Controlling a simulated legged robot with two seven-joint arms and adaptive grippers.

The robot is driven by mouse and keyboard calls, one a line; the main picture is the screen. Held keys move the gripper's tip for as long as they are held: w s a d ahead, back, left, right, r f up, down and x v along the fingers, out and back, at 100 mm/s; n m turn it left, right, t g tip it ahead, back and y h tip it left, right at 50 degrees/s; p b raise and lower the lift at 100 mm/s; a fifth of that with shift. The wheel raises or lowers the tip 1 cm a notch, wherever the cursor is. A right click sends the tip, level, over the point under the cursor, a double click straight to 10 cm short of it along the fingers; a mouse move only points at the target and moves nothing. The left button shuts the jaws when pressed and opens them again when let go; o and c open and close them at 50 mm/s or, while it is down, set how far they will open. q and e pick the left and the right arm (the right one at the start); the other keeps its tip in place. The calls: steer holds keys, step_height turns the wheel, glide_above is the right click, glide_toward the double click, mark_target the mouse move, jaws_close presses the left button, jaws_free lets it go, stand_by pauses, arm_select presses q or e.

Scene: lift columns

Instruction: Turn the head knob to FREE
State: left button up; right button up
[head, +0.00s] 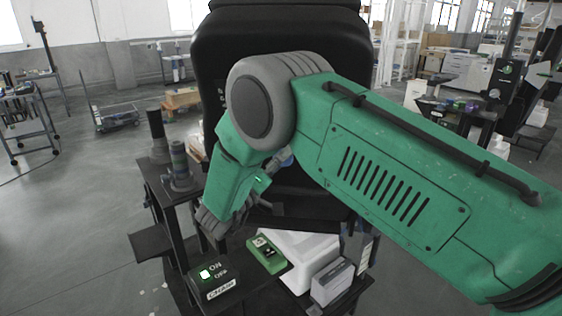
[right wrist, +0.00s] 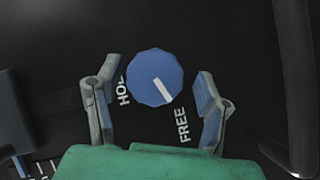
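The blue head knob (right wrist: 154,77) sits on a black panel in the right wrist view. Its white pointer line runs down and right, toward the FREE label (right wrist: 183,125). My right gripper (right wrist: 157,72) is open, with one finger on each side of the knob and a visible gap to both. In the head view, my right gripper (head: 277,166) is at the front of the large black column (head: 345,50), largely hidden by my green arm. My left gripper is not in view.
Dark cylinders (head: 180,165) stand at left.

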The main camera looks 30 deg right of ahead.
steer(key=shift+s+a, duration=0.1)
steer(key=shift+s+a, duration=0.1)
steer(key=shift+a, duration=0.15)
steer(key=v, duration=1.1)
steer(key=shift+a+f, duration=0.25)
steer(key=shift+d, duration=0.1)
